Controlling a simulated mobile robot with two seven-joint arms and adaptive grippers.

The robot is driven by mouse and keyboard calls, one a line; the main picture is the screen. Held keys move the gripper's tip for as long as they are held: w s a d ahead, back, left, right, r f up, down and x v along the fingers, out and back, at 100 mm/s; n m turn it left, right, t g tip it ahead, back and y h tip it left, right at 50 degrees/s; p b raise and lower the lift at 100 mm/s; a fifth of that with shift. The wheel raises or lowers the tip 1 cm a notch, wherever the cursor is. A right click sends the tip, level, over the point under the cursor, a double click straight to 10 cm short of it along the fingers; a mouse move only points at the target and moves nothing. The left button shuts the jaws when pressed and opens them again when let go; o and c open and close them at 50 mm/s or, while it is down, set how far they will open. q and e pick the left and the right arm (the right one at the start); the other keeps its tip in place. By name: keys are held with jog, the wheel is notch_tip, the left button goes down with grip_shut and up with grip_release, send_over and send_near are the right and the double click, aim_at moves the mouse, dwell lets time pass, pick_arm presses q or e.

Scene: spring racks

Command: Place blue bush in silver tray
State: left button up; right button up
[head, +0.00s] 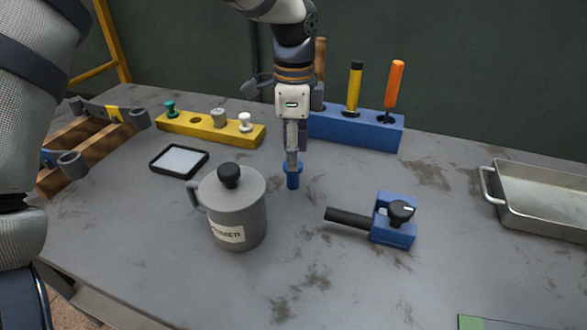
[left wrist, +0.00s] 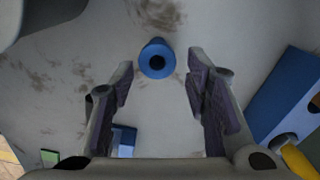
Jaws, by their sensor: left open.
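The blue bush (head: 293,181) stands upright on the grey table near the middle, a small blue flanged piece with a hole in its top. In the left wrist view the bush (left wrist: 157,58) shows from above, just past the fingertips and roughly centred between them. My left gripper (head: 293,160) points down right over it. Its fingers (left wrist: 160,78) are open, with nothing held; from the head view I cannot tell whether they reach around the bush. The silver tray (head: 545,222) is at the right edge, partly cut off, and its visible part is empty. My right gripper is not in view.
A grey lidded mug (head: 238,215) stands close left of the bush. A blue block with a black rod and knob (head: 394,225) lies to the right. Behind are a blue tool rack (head: 350,130) and yellow rack (head: 205,130). Table before the tray is clear.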

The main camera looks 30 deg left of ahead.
aim_at(296, 186)
pick_arm(q)
jog(key=f, duration=0.6)
jog(key=shift+d, duration=0.25)
jog(key=shift+r, duration=0.1)
jog(key=c, duration=1)
notch_tip(296, 186, up, 4)
jog(key=shift+f, duration=0.2)
jog(key=s+d+r, duration=0.1)
jog(key=s+r, duration=0.2)
jog(key=s, duration=0.1)
jog(key=s+d+r+p, duration=0.1)
jog(key=s+d+r, duration=0.1)
jog(key=s, duration=0.3)
jog(key=s+d+r+p, duration=0.1)
jog(key=s+r, duration=0.3)
jog(key=shift+s+d+r, duration=0.15)
jog(key=shift+s+d, duration=0.1)
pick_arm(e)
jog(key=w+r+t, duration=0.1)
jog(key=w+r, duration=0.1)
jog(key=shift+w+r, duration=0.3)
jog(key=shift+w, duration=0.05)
